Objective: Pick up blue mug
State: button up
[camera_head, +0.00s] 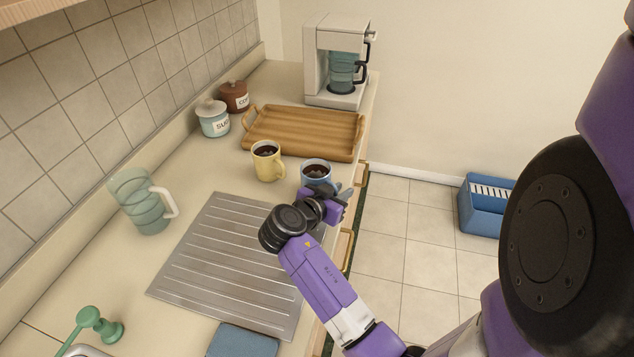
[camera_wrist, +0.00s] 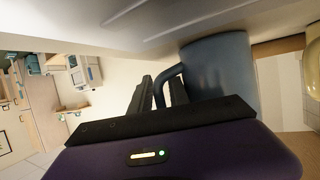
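The blue mug (camera_head: 316,168), filled with a dark drink, stands upright on the counter near its front edge, right of the yellow mug. My gripper (camera_head: 333,188) is low at the mug's near right side and hides part of its lower body. In the wrist view the blue mug (camera_wrist: 222,70) fills the upper middle, with its handle on the left. My gripper's two fingers (camera_wrist: 160,88) stand apart there, with the handle reaching between them. I cannot tell whether either finger touches the handle.
The yellow mug (camera_head: 267,163) stands close on the left, with a wooden tray (camera_head: 300,130) behind. A coffee maker (camera_head: 322,62) is at the far end. A metal drainboard (camera_head: 225,262) lies nearer, and a glass pitcher (camera_head: 142,205) stands left. Open floor lies right of the counter.

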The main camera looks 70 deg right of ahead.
jog(key=shift+c, duration=0.4)
grip_shut()
jog(key=shift+r, duration=0.1)
dwell(0.8)
